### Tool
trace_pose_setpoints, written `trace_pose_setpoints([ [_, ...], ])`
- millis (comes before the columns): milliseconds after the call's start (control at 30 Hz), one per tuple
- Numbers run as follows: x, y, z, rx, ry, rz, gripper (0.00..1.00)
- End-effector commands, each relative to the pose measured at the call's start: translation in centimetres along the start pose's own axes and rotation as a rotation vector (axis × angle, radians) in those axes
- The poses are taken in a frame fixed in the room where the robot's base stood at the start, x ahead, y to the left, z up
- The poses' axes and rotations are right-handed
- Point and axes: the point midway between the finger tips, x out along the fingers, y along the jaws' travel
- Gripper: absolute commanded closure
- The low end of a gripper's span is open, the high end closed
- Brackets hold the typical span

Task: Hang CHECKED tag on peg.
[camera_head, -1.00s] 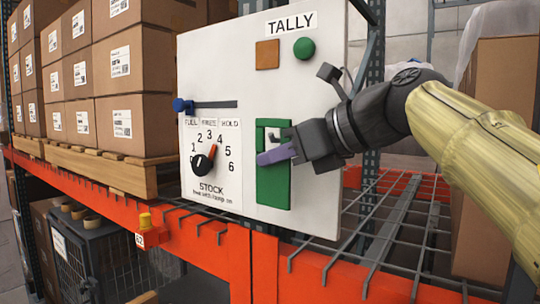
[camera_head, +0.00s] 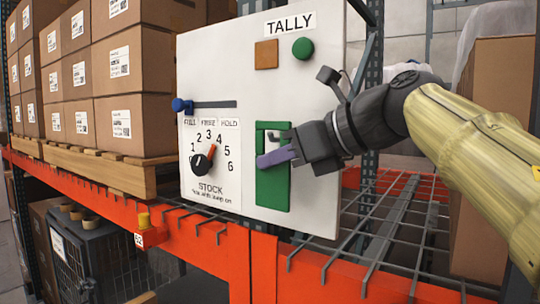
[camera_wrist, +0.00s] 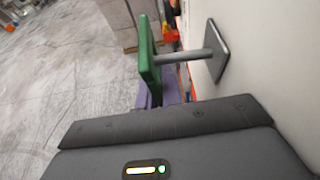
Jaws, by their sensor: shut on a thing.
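The green tag (camera_head: 273,190) is a tall plate with a window near its top, upright in front of the white TALLY board. Its lettering does not show. My gripper (camera_head: 275,157) has its purple fingers shut on the tag at mid height. In the wrist view the tag (camera_wrist: 149,55) is nearly edge-on, standing off the board, with the purple fingers (camera_wrist: 157,97) beside it. A grey peg (camera_wrist: 185,56) sticks out from a square plate on the board and reaches the tag. In the head view the peg (camera_head: 284,135) shows at the tag's window. How far it passes through is hidden.
The white board (camera_head: 225,90) carries a STOCK dial (camera_head: 203,160), a blue slider knob (camera_head: 182,105), a green button (camera_head: 303,47) and an orange square (camera_head: 267,55). Boxes (camera_head: 125,70) stand on a pallet at left. An orange beam (camera_head: 190,240) and wire decking (camera_head: 400,235) lie below.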

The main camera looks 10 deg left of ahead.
Motion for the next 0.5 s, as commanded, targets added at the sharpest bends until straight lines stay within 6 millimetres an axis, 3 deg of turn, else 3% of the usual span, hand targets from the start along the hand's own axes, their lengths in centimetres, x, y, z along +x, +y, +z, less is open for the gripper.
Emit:
trace_pose_setpoints([
  [33, 0.05, -1.25, -0.48, 0.013, 0.012, -0.02, 1.0],
  [500, -0.23, -1.15, 0.16, 0.001, 0.005, -0.023, 1.0],
])
